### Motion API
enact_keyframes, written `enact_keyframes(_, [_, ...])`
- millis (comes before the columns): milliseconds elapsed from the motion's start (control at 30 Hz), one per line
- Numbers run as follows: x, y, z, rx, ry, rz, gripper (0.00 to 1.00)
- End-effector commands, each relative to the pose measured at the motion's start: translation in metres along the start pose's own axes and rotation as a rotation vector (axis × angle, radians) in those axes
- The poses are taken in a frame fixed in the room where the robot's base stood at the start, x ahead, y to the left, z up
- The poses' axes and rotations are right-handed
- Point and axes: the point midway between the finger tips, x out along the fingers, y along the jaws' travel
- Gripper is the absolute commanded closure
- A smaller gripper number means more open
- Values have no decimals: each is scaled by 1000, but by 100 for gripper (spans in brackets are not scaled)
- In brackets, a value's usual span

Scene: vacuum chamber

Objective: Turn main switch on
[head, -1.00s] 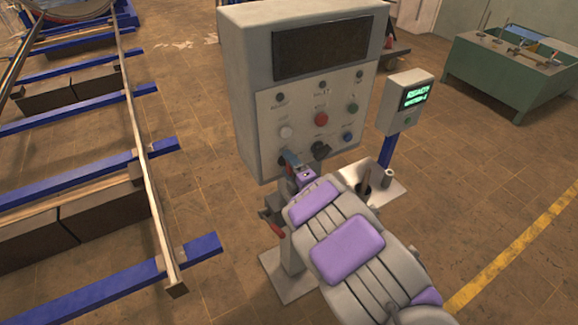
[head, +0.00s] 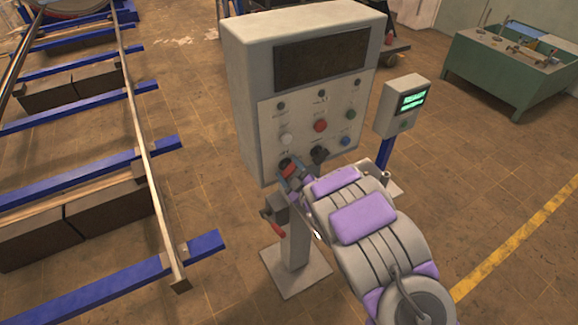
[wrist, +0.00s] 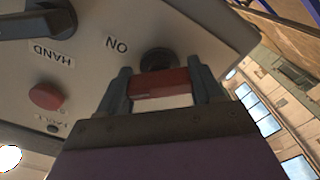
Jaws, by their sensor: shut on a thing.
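The main switch is a red handle (wrist: 160,83) on a dark round base (wrist: 157,59) at the lower left of the grey control box (head: 250,100). In the wrist view the handle lies between the two grey fingers of my gripper (wrist: 165,92), which is shut on it. An ON label shows left of the base. In the head view my gripper (head: 290,173) reaches the lower left of the panel, and a bit of red shows between its fingers. My gripper partly hides the switch, and I cannot tell its exact turned position.
A black selector knob (head: 319,155) sits just right of the switch. A red button (head: 320,126), a white button (head: 286,139) and a blue button (head: 345,141) are above. A small green-lit display box (head: 408,102) stands at the right. A blue-beamed frame (head: 140,160) fills the left.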

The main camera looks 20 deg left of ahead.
Motion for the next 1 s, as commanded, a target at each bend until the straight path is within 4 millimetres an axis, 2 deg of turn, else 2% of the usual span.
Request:
enact_keyframes(500, [-3,-5,4,470,-19,-9,64])
enact_keyframes(800, [-3,-7,6,643,-20,-9,64])
enact_keyframes(1000, [-3,-8,6,698,-20,-10,64])
